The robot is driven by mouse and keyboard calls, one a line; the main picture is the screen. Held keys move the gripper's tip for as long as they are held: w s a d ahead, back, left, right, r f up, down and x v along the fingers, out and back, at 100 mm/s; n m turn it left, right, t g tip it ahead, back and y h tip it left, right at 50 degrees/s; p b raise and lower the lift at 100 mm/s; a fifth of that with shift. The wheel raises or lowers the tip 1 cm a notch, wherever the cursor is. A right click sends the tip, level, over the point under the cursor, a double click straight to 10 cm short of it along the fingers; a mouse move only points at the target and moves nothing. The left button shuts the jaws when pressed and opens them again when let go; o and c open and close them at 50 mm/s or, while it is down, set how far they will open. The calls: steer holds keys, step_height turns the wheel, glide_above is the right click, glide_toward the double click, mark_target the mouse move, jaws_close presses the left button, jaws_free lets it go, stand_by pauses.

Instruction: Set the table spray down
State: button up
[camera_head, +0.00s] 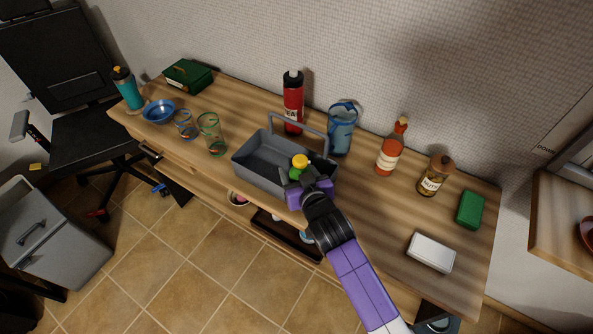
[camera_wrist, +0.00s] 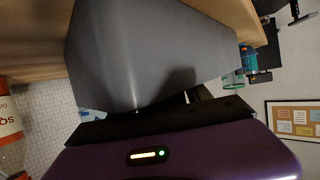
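A small green bottle with a yellow cap (camera_head: 299,161), which looks like the table spray, stands about upright at the right end of the grey caddy (camera_head: 254,163). My gripper (camera_head: 298,179) is right at this bottle, over the caddy's front right side. The bottle's lower part is hidden by my gripper and the caddy. I cannot tell whether the fingers grip it. In the wrist view the caddy's grey wall (camera_wrist: 150,50) fills the upper middle, and the dark fingers (camera_wrist: 185,104) are mostly hidden; the bottle does not show there.
A red bottle (camera_head: 292,98) and a blue pitcher (camera_head: 341,130) stand behind the caddy. Glasses (camera_head: 211,134) are to its left. The wooden tabletop (camera_head: 365,205) between caddy and white box is clear.

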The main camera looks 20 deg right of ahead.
steer(key=shift+r, duration=0.15)
steer(key=v, duration=1.2)
steer(key=s+r+n+y, duration=0.1)
steer(key=s+r, duration=0.1)
steer(key=s, duration=2.3)
steer(key=s+d+r+t, duration=0.1)
steer(key=s+r, duration=0.5)
steer(key=shift+s+d, duration=0.25)
steer(key=shift+d, duration=0.05)
